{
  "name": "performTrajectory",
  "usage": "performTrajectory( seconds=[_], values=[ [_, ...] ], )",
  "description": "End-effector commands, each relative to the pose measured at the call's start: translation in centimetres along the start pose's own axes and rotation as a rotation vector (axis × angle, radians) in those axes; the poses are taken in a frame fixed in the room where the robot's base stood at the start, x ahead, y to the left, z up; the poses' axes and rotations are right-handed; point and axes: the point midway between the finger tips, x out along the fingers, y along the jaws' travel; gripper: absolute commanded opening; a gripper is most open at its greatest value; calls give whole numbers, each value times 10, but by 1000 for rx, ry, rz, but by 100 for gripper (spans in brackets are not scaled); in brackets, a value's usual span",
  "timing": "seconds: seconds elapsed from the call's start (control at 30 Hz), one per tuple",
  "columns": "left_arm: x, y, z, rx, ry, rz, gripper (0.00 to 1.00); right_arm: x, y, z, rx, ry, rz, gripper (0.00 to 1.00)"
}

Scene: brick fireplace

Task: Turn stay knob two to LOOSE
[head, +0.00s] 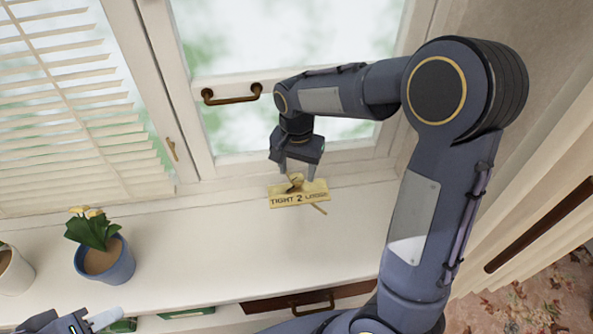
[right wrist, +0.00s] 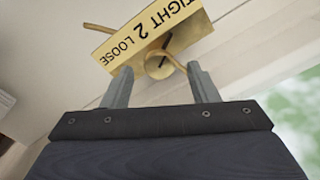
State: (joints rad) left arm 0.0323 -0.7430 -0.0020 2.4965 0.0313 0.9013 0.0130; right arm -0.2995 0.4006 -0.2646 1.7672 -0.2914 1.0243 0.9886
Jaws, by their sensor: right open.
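A brass plate (head: 283,201) marked TIGHT 2 LOOSE sits at the window's foot, with TIGHT at its left end in the head view. The plate also shows in the right wrist view (right wrist: 128,38). A round brass knob (right wrist: 158,67) with a thin bar is at the plate's edge, by the 2. My right gripper (head: 297,174) is open, its fingers on either side of the knob in the right wrist view. I cannot tell whether they touch it. The knob's exact setting is unclear. My left gripper (head: 92,322) is partly cut off at the lower left, away from the plate.
A brown window handle (head: 232,97) is on the frame above. A blue pot (head: 117,264) with a plant stands on the white sill (head: 205,255). Blinds (head: 70,120) hang at left, a curtain (head: 545,170) at right. The sill between pot and plate is clear.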

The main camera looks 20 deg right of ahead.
Motion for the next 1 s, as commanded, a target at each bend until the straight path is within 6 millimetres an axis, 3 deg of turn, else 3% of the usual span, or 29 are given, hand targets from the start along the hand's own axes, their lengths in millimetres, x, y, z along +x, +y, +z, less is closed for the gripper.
performTrajectory(
  seconds=[0.13,0.43,0.77,1.0],
  values=[
    [0,0,0,0,0,0,36,12,1,0,0,-1,2,54],
    [0,0,0,0,0,0,36,15,0,0,0,0,0,54],
    [0,0,0,0,0,0,36,15,0,0,0,0,0,11],
    [0,0,0,0,0,0,36,14,0,0,-17,0,0,9]
  ],
)
